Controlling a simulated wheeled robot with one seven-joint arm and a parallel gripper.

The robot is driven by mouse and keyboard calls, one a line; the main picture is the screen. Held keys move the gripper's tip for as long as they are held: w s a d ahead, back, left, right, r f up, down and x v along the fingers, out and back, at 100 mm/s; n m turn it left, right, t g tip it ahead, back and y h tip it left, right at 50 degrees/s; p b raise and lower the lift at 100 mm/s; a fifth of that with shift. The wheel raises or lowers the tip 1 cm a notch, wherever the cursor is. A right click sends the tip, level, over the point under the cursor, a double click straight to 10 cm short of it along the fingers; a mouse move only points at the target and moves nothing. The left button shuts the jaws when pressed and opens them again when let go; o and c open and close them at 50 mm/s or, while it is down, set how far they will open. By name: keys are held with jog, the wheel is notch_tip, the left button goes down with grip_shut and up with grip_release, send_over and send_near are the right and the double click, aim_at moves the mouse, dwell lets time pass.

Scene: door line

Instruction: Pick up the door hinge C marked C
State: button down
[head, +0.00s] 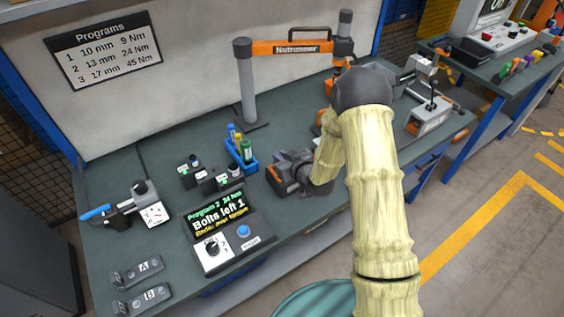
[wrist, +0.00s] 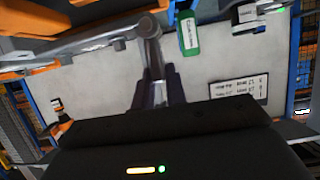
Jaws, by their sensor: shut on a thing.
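My gripper (wrist: 156,88) is shut on a grey metal part with a round knuckle (wrist: 149,27) in the wrist view. It looks like door hinge C (wrist: 157,93), held between the dark fingers; I cannot read a letter on it. In the head view my arm bends down over the bench, and the wrist ends near its middle. The fingertips and the held part cannot be made out there. Hinge A (head: 138,274) and hinge B (head: 142,300) lie at the front left of the bench.
A control box with a screen (head: 221,213) stands on the bench (head: 110,225). A blue rack of bottles (head: 243,160) and small dark blocks (head: 205,177) stand behind it. The Nutrunner post (head: 247,90) rises at the back. A blue-handled tool with a dial (head: 150,213) stands left.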

notch_tip(320, 180, up, 8)
jog(key=shift+f+b, duration=0.2)
jog(key=shift+b, duration=0.45)
